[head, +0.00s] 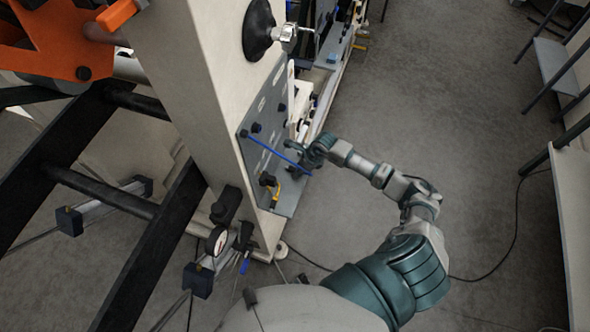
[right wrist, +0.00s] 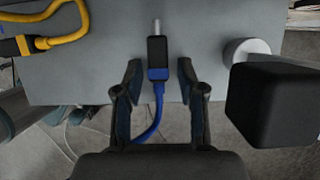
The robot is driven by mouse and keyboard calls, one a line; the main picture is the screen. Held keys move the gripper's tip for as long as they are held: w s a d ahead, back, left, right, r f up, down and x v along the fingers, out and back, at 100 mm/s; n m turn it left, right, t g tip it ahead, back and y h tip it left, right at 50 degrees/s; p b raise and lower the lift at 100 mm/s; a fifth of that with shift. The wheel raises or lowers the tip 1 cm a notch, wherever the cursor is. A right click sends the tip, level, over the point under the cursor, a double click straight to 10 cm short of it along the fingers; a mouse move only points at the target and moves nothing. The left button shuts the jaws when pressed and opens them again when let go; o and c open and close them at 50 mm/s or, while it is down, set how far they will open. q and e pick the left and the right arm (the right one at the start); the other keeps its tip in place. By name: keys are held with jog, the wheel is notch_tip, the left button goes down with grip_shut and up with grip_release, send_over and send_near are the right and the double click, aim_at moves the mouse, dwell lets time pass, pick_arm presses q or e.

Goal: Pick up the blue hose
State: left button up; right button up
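The blue hose (head: 275,152) runs slantwise across the grey panel on the machine's side in the head view. In the right wrist view, its black end connector with a blue band (right wrist: 158,58) and metal tip points up, and the blue hose (right wrist: 158,105) curves down to the left. My right gripper (head: 300,153) is beside the hose's lower right part. In the right wrist view its fingers (right wrist: 159,72) are open on either side of the connector, with a gap on both sides. My left gripper is not in view.
A yellow hose (head: 277,190) hangs below on the panel and shows at upper left in the right wrist view (right wrist: 65,38). A black block (right wrist: 275,105) and a white round part (right wrist: 245,50) are right of the fingers. The floor (head: 440,110) right of the machine is mostly clear.

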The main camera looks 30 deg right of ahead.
jog(key=shift+a, duration=0.15)
grip_shut()
jog(key=shift+r, duration=0.1)
